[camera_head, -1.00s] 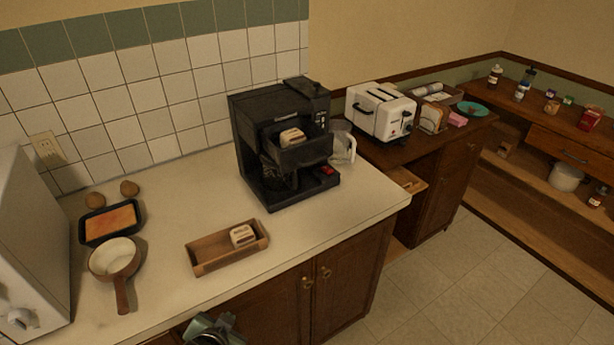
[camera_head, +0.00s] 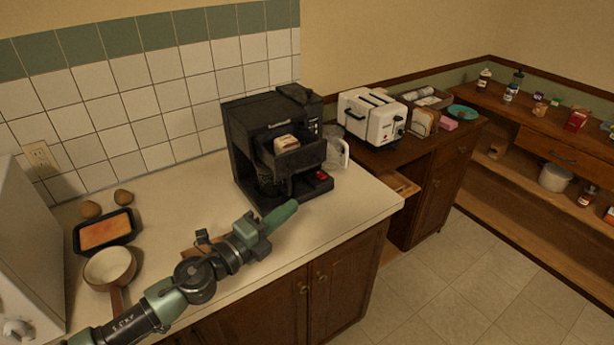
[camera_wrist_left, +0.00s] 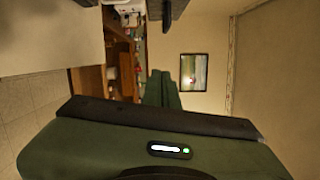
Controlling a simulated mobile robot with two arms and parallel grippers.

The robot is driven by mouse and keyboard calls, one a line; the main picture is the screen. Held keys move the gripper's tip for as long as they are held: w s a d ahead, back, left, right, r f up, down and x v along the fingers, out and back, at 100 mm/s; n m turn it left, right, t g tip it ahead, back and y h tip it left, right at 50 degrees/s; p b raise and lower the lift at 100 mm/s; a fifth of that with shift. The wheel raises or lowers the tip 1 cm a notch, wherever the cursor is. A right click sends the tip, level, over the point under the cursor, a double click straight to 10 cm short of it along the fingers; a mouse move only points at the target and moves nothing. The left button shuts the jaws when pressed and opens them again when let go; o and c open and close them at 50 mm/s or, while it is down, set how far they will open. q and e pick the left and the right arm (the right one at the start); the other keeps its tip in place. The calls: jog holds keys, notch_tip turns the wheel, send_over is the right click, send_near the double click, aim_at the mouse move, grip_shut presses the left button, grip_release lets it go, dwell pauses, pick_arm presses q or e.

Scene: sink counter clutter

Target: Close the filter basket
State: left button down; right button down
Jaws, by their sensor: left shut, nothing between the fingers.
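The black coffee maker (camera_head: 242,148) stands on the counter against the tiled wall. Its filter basket (camera_head: 305,160) juts out at the front, open, with a small beige and brown block (camera_head: 286,143) in it. My left gripper (camera_head: 291,207) is shut and empty, in front of and below the basket, apart from it. Its green fingers (camera_wrist_left: 162,90) lie together in the left wrist view. The basket cannot be made out for sure in that view. My right gripper is not in view.
My left arm largely hides a wooden tray (camera_head: 203,239). A pan (camera_head: 108,268), a black baking dish (camera_head: 78,243) and two brown round items are at the left. A glass jug (camera_head: 335,150) and a white toaster (camera_head: 365,118) stand right of the coffee maker.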

aim_at(292, 151)
pick_arm(q)
jog(key=w+d+r, duration=0.1)
jog(key=w+d, duration=0.3)
jog(key=w, duration=0.6)
jog(key=shift+w+r, duration=0.2)
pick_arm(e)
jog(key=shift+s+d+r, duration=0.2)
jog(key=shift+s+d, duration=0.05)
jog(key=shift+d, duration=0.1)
pick_arm(q)
jog(key=shift+d, duration=0.1)
